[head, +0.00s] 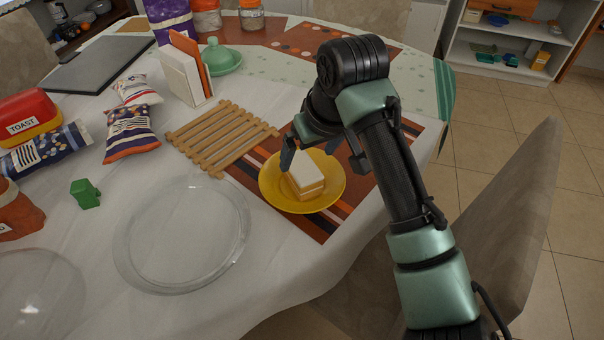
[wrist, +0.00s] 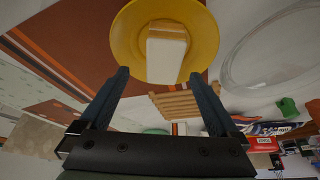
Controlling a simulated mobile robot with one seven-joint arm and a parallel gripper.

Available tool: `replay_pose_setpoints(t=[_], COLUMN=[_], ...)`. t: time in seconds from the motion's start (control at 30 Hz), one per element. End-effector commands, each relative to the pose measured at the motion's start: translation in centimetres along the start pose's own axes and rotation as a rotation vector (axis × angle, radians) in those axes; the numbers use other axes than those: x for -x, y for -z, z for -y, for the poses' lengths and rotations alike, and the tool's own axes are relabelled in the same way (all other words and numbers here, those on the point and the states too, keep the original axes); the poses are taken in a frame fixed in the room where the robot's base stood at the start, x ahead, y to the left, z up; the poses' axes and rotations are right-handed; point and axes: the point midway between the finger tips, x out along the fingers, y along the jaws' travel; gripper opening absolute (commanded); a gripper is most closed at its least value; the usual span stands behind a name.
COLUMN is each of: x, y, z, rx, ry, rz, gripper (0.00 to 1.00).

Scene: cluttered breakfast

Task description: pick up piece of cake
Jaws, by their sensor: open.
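The piece of cake (head: 306,172) has a white top and yellowish layered sides. It sits on a yellow plate (head: 274,196) on the striped placemat near the table's right edge. In the wrist view the cake (wrist: 166,52) lies on the plate (wrist: 124,38), just beyond my fingertips. My gripper (head: 322,150) is open and empty above the plate, with one finger at the cake's far left and the other to its right. In the wrist view my gripper (wrist: 160,82) shows both fingers spread apart, wider than the cake. I cannot tell the exact height above it.
A wooden slatted trivet (head: 222,136) lies left of the plate. A clear glass dish (head: 128,248) stands at the front left. A chair (head: 500,230) is at the right.

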Motion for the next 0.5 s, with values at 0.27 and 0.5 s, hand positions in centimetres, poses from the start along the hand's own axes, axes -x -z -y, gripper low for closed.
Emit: replay_pose_setpoints(t=[0.27, 0.5], x=[-3.1, -5.5], y=[-0.4, -0.4], z=[0.4, 0.5], rx=[0.001, 0.002], ry=[-0.001, -0.001], rz=[0.002, 0.001], gripper=[0.97, 0.97])
